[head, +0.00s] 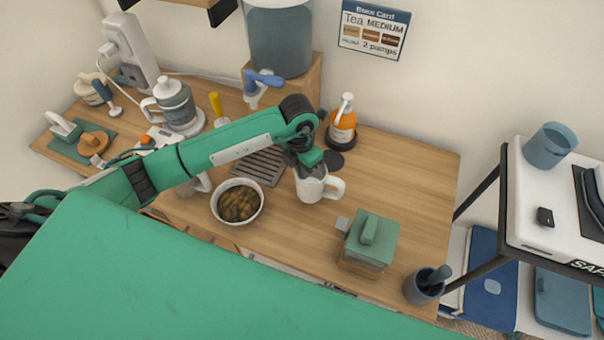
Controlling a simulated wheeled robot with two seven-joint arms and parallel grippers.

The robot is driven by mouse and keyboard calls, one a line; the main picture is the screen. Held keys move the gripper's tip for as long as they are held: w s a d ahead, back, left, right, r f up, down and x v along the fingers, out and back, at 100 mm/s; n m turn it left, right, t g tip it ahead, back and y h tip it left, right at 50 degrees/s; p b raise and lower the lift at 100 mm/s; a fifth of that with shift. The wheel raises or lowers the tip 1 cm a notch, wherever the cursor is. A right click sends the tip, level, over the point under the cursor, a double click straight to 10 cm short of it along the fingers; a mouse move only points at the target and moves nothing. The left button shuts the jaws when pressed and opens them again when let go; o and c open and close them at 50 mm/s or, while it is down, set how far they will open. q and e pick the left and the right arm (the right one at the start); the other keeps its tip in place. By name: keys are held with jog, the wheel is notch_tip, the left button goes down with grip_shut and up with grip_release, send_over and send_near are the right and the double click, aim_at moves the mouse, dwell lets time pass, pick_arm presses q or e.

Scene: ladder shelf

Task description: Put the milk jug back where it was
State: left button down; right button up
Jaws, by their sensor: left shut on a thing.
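The milk jug (311,188) is a white, handled vessel near the middle of the wooden counter, with its handle toward the right. My left gripper (309,168) comes down from above and is shut on the jug at its top. The gripper and wrist hide part of the jug's rim and opening. The jug looks upright; I cannot tell whether its base touches the counter. My right gripper is not in view.
A bowl of brown contents (239,203) is left of the jug, a dark slatted tray (260,165) behind it. An orange pump bottle (342,128) stands behind the jug. A green-lidded box (372,240) and grey mortar (422,287) are front right. Counter right of the jug is clear.

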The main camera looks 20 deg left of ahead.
pick_arm(q)
notch_tip(320, 180, down, 3)
jog(key=shift+f, duration=0.15)
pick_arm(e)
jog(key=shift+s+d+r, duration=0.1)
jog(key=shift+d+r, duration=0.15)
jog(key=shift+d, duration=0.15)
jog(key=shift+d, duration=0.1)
pick_arm(q)
jog(key=shift+f, duration=0.2)
jog(key=c, duration=1.6)
grip_release()
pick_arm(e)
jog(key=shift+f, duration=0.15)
pick_arm(q)
jog(key=shift+r, duration=0.15)
